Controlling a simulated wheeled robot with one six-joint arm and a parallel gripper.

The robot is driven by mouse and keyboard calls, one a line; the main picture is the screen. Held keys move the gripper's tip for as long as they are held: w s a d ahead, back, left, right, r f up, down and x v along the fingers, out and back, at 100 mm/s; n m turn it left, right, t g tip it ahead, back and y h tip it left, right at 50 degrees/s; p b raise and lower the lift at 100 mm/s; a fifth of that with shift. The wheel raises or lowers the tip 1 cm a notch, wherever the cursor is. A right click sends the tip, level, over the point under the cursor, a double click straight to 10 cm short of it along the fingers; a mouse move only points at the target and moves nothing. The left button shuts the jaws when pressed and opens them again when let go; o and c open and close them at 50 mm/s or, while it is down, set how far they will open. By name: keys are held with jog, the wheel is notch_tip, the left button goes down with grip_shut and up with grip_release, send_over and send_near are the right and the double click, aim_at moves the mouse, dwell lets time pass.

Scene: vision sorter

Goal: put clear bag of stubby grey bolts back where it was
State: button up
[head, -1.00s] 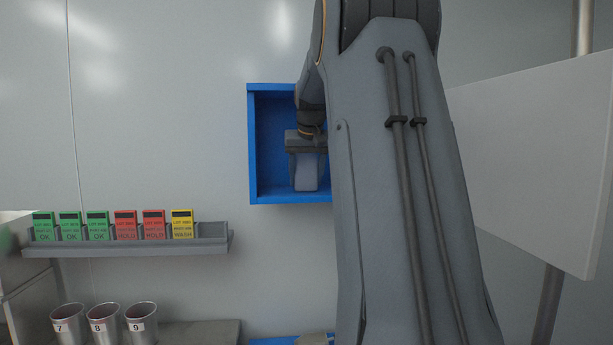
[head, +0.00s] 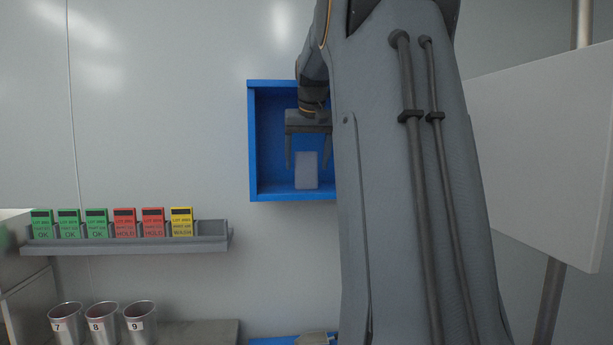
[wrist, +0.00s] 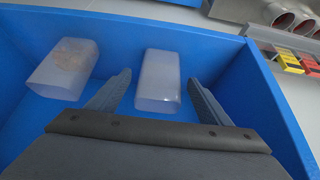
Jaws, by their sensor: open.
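A pale, see-through bag (head: 306,170) stands on the floor of a blue wall box (head: 252,140). In the wrist view this bag (wrist: 160,72) lies just ahead of and between the fingertips, with a gap on each side. Its contents are too faint to tell as bolts. My gripper (head: 308,164) is open in front of the box, and its fingers reach into it. In the wrist view the open gripper (wrist: 160,80) holds nothing. A second pale bag (wrist: 66,62) with a faint brownish tint lies to the left in the same box.
A grey rail (head: 130,244) on the wall holds green, red and yellow cards, with an empty slot at its right end. Metal cups (head: 103,322) numbered 7, 8 and 9 stand below it. A white panel (head: 545,150) is at the right, beside my arm.

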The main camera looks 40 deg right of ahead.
jog(key=b+v, duration=0.1)
jog(key=v, duration=0.6)
dwell(0.5)
